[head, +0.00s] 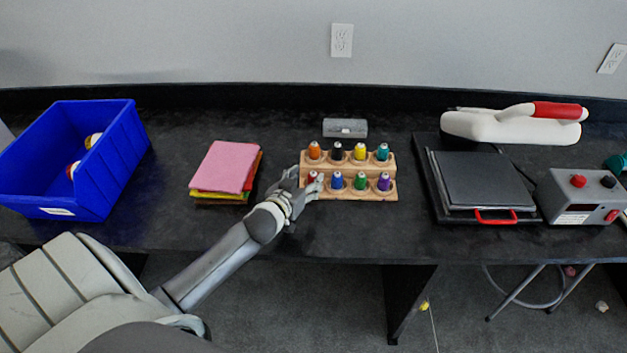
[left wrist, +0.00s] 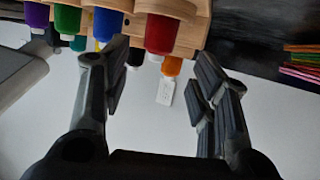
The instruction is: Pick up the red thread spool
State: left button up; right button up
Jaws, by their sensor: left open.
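The red thread spool (head: 312,177) stands in the front row, leftmost place, of a wooden spool rack (head: 350,194). My left gripper (head: 309,184) is at the rack's front left corner, partly hiding the red spool. In the left wrist view the red spool (left wrist: 162,32) hangs at the top, as that view is upside down. It lies ahead of the gap between the two open fingers (left wrist: 158,75), which hold nothing. Blue (head: 337,180), green (head: 361,181) and purple (head: 384,181) spools stand to its right. My right gripper does not show.
Orange (head: 314,150), black, yellow and teal spools fill the back row. A stack of coloured cloth (head: 225,167) and a blue bin (head: 65,195) are to the left. A heat press (head: 480,180) and a grey control box (head: 588,196) are to the right.

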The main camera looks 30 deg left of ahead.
aim_at(312, 176)
pick_arm(q)
jog(key=shift+x, duration=0.9)
jog(key=shift+d+x, duration=0.25)
jog(key=shift+x, duration=0.8)
jog(key=shift+w+a+f+p, duration=0.1)
jog(key=shift+w+f+p, duration=0.2)
jog(key=shift+w, duration=0.15)
jog(key=shift+r, duration=0.1)
jog(key=c, duration=1)
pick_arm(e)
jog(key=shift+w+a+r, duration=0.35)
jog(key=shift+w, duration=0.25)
